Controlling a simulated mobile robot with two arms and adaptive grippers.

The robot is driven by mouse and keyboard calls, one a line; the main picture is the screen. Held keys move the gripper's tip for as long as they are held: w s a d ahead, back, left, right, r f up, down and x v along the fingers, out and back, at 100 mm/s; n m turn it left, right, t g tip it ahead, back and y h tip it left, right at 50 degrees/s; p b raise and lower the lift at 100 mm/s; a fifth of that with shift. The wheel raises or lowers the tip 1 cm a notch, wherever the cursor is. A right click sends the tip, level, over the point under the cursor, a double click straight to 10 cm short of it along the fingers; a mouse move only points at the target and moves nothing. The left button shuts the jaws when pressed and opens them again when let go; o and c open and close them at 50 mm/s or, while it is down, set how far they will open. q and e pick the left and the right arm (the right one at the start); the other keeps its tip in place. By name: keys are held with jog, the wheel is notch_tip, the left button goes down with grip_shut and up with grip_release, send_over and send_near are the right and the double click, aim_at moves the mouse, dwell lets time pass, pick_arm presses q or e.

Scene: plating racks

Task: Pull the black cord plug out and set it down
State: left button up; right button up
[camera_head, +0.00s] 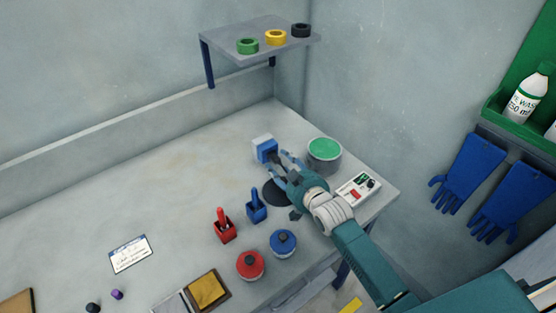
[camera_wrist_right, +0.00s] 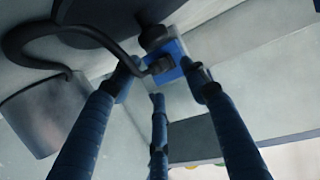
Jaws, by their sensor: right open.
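The black plug (camera_wrist_right: 161,66) sits against the blue face of a small blue and white box (camera_head: 265,149), which also shows in the right wrist view (camera_wrist_right: 180,50). Its black cord (camera_wrist_right: 75,31) curves away to the left in that view. My right gripper (camera_head: 281,163) reaches towards the box from the front right. In the wrist view its fingers (camera_wrist_right: 163,85) are spread open on either side of the plug, with a gap visible; contact cannot be told. In the head view the fingers mostly hide the plug. My left gripper is not in view.
A grey tin with a green lid (camera_head: 324,149) stands close right of the gripper. Red (camera_head: 224,228) and blue (camera_head: 256,207) holders and two round containers (camera_head: 250,265) stand in front. The table's left middle is clear.

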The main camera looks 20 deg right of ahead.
aim_at(277, 161)
jog(key=x, duration=0.2)
jog(key=shift+w+f, duration=0.15)
jog(key=shift+w, duration=0.2)
jog(key=shift+w+a+f, duration=0.1)
jog(key=shift+w, duration=0.35)
jog(key=shift+c, duration=0.8)
grip_shut()
jog(key=c, duration=0.8)
grip_release()
grip_shut()
jog(key=shift+s+f+p, duration=0.15)
jog(key=shift+s+p, duration=0.45)
jog(key=shift+s, duration=0.05)
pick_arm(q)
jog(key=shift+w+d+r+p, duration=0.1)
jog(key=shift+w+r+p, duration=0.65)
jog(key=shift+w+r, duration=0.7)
pick_arm(e)
jog(key=shift+s+d, duration=0.3)
jog(key=shift+s, duration=0.3)
jog(key=shift+s+d, duration=0.35)
jog(key=shift+s, duration=0.25)
